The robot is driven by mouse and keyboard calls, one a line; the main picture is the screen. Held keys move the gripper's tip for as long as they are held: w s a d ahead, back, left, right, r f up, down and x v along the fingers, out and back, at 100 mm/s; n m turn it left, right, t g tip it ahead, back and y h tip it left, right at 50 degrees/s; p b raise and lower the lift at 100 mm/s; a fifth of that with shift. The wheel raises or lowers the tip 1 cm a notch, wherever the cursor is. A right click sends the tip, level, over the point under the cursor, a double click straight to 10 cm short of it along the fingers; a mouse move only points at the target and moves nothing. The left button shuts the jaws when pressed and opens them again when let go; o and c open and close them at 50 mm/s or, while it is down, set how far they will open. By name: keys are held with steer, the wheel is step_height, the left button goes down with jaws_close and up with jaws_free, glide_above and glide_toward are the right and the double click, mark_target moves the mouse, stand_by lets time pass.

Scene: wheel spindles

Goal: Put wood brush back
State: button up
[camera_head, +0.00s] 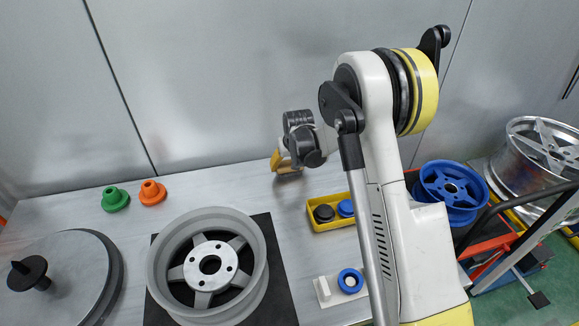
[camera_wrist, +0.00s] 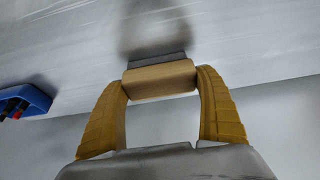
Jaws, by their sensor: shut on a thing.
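The wood brush (camera_wrist: 160,80) has a light wooden block body and a dark grey strip along its far side. In the wrist view it lies crosswise between the two yellow fingers of my gripper (camera_wrist: 163,77), which are shut on its ends. A soft dark shadow falls on the grey surface beyond it. In the head view my gripper (camera_head: 281,163) is over the back part of the grey table (camera_head: 225,185), near the wall. The brush is too small and covered to make out clearly there. I cannot tell whether it touches the table.
A grey wheel (camera_head: 163,273) lies on a black mat, front left. Green (camera_head: 114,199) and orange (camera_head: 152,193) cones stand at the back left. A yellow tray (camera_head: 330,226) holds round parts right of my gripper. The wrist view shows a blue bin (camera_wrist: 38,98) at left.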

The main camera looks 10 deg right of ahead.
steer(key=shift+f, duration=0.15)
steer(key=o, duration=1)
